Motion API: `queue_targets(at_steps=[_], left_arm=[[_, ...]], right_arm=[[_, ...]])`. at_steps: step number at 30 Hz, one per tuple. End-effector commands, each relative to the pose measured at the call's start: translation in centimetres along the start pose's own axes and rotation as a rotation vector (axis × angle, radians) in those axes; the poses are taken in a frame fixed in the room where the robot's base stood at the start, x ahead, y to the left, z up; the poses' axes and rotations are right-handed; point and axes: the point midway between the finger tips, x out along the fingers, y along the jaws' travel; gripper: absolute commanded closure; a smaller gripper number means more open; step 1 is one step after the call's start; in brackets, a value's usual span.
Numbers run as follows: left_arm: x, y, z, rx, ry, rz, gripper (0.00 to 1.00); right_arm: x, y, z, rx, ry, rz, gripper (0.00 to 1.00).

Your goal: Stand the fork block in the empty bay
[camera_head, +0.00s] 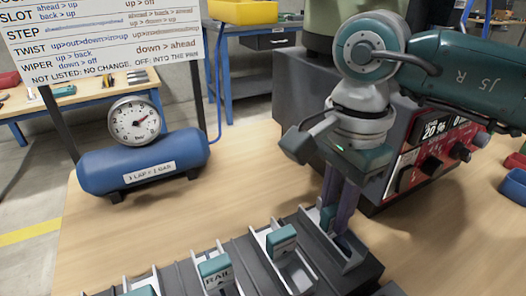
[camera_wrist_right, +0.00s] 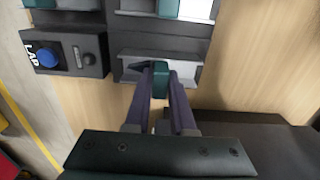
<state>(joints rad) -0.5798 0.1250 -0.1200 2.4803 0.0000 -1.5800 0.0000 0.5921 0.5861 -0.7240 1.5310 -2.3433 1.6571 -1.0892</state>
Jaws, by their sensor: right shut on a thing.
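My right gripper (camera_head: 335,218) points down at the right end of the dark bay rack (camera_head: 358,262). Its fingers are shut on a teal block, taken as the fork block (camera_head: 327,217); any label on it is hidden. The right wrist view also shows the fork block (camera_wrist_right: 160,80) between the fingertips (camera_wrist_right: 161,90), at the light-walled end bay (camera_wrist_right: 187,71). The block looks upright and low in that bay; I cannot tell whether it touches the floor. My left gripper is not in view.
Other teal blocks stand in the neighbouring bays: one (camera_head: 281,240), one labelled RAIL (camera_head: 215,271), and one at the bottom edge (camera_head: 140,291). A control box (camera_head: 425,150) stands close behind my right gripper. A blue tank (camera_head: 145,162) lies at the left. A box with a blue button (camera_wrist_right: 47,57) adjoins the rack.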

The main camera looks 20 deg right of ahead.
Motion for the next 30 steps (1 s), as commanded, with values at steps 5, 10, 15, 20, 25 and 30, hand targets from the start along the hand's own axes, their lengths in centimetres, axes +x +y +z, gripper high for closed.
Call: queue_targets(at_steps=[5,10,15,20,25,30], left_arm=[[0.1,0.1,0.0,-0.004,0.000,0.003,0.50],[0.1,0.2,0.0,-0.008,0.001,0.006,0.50],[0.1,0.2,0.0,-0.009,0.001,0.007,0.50],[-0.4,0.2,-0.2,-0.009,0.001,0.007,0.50],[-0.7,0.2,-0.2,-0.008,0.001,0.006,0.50],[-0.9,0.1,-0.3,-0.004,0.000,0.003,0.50]], right_arm=[[0.1,0.0,0.0,0.000,0.000,0.000,0.62],[0.1,0.0,0.0,0.000,0.000,0.000,0.48],[0.1,0.0,0.0,0.000,0.000,0.000,0.48],[-0.9,-0.1,0.0,0.000,0.001,-0.002,0.48],[-4.3,-0.1,-0.1,-0.001,0.002,-0.006,0.48],[-8.2,-0.1,-0.1,-0.002,0.002,-0.006,0.48]])
